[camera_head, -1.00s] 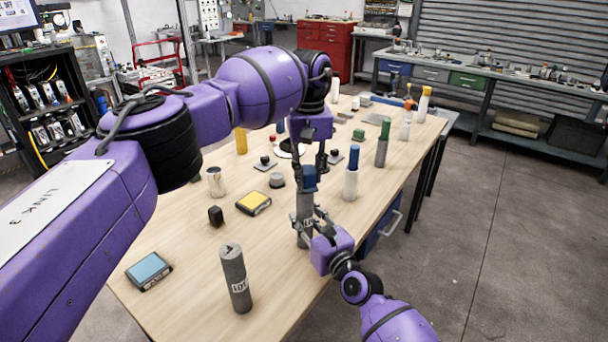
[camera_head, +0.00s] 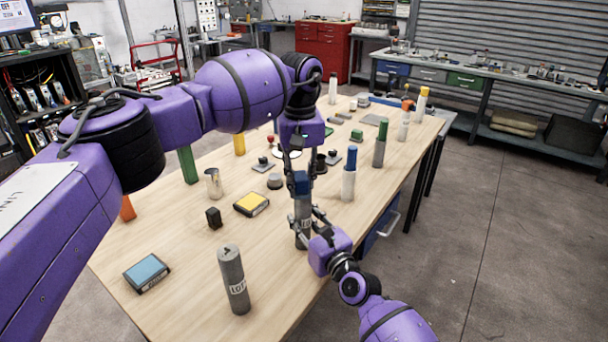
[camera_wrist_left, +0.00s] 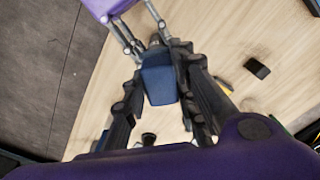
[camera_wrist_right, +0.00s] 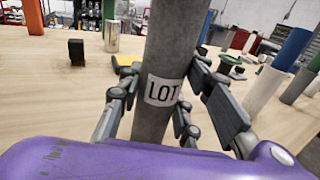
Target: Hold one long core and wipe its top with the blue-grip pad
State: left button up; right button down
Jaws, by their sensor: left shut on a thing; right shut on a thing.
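My left gripper (camera_head: 299,176) is shut on the blue-grip pad (camera_head: 300,187), at the core's top. The blue grip fills the space between the fingers in the left wrist view (camera_wrist_left: 159,80). The wiping face is hidden, and I cannot tell whether it touches the core. Another grey core (camera_head: 233,282) stands apart at the front left.
A blue-and-white cylinder (camera_head: 348,178) stands close right of the held core. The table's front left is mostly bare.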

pick_arm(q)
jog(key=shift+s+a+f, duration=0.3)
jog(key=shift+s+a, duration=0.25)
jog(key=shift+s, duration=0.3)
jog(key=shift+r, duration=3.15)
jog(key=shift+r, duration=1.55)
